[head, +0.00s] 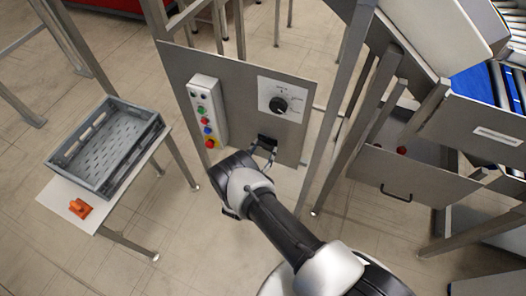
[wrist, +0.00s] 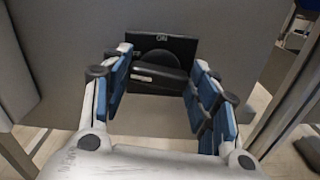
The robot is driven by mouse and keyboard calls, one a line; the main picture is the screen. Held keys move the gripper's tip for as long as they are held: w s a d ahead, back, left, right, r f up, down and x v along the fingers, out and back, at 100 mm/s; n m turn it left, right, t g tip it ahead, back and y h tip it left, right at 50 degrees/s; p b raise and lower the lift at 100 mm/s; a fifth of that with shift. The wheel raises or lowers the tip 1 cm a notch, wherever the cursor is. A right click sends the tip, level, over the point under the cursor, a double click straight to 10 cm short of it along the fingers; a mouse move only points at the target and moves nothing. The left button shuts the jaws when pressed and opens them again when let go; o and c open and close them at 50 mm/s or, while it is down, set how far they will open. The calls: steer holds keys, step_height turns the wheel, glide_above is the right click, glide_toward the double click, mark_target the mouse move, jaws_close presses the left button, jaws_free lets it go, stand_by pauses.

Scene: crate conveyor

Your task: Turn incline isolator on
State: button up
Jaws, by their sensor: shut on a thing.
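The incline isolator (head: 267,139) is a small black switch low on the grey panel (head: 236,90). My gripper (head: 263,153) is at the panel in the head view. In the wrist view my gripper (wrist: 157,78) has its blue-padded fingers at the two ends of the handle, shut on it. The head view is too small to show the handle's angle.
A button box (head: 207,110) and a black dial (head: 278,105) on a white plate sit higher on the panel. A grey crate (head: 107,148) and an orange object (head: 80,208) rest on a side table (head: 62,200) at left. Metal posts and a conveyor frame stand at right.

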steer(key=m+b, duration=0.1)
steer(key=m, duration=0.3)
steer(key=shift+d+f, duration=0.1)
steer(key=m+b, duration=0.1)
steer(key=m, duration=0.3)
steer(key=m+b, duration=0.1)
steer(key=m, duration=0.3)
steer(key=shift+d+f, duration=0.1)
steer(key=shift+m, duration=2.2)
steer(key=o, duration=1.1)
steer(key=shift+c, duration=0.2)
steer(key=shift+s, duration=0.1)
